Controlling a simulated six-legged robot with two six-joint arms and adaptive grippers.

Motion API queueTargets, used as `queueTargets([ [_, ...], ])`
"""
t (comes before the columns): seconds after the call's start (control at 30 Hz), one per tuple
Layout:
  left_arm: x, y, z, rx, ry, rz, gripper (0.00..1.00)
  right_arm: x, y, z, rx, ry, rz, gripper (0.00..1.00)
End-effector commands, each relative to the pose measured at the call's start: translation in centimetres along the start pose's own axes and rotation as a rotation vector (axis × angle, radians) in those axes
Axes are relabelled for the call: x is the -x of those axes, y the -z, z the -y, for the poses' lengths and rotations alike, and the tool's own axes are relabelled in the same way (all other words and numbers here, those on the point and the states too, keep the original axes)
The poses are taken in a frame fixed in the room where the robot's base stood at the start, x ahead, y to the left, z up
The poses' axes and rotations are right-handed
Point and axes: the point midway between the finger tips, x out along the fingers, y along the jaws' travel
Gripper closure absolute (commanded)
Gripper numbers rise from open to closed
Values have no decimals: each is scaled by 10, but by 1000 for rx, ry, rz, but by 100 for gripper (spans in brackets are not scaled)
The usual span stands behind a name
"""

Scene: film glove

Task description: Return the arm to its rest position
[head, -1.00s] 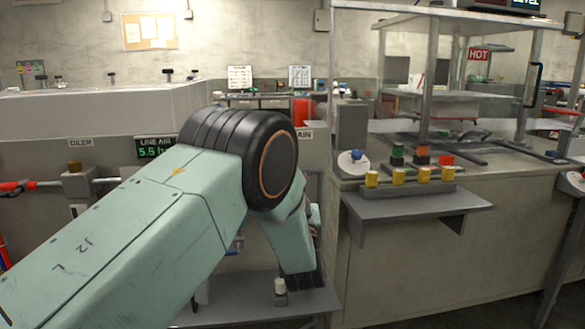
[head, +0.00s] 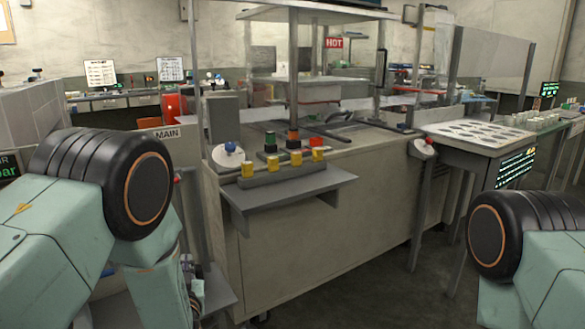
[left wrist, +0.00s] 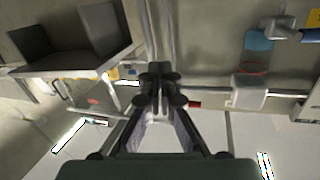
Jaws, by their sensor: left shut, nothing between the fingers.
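My left arm (head: 60,215) fills the lower left of the head view, bent at a black ribbed joint (head: 105,180). Its lower part hangs behind that joint, so its gripper is mostly hidden there. In the left wrist view my left gripper (left wrist: 160,72) is shut, with its fingers together and nothing between them. My right arm (head: 540,270) shows at the lower right of the head view. Its gripper is out of the picture.
A grey bench (head: 320,205) with a metal frame stands ahead. Its small shelf (head: 290,190) juts out below several yellow-capped parts, right of my left arm. A table with a light panel (head: 477,133) stands at the right. Open floor (head: 350,290) lies between my arms.

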Motion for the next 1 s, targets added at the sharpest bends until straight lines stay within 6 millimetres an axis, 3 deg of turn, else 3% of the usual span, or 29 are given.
queueTargets([
  [0.03,15,-32,0,-10,-37,113,100,1,0,0,0,0,0,100],
  [0.2,81,-122,5,-34,-139,466,100,2,0,0,0,0,0,100],
  [0.3,130,-165,12,-48,-184,665,100,3,0,0,0,0,0,100],
  [0.43,203,-208,26,-69,-234,912,100,4,0,0,0,0,0,100],
  [0.6,305,-240,47,-92,-286,1212,100,5,0,0,0,0,0,100],
  [0.7,355,-245,59,-102,-309,1347,100,6,0,0,0,0,0,100],
  [0.83,397,-246,70,-102,-322,1446,100,8,0,0,0,0,0,100],
  [1.0,411,-250,75,-92,-309,1482,100,8,0,0,0,0,0,100],
])
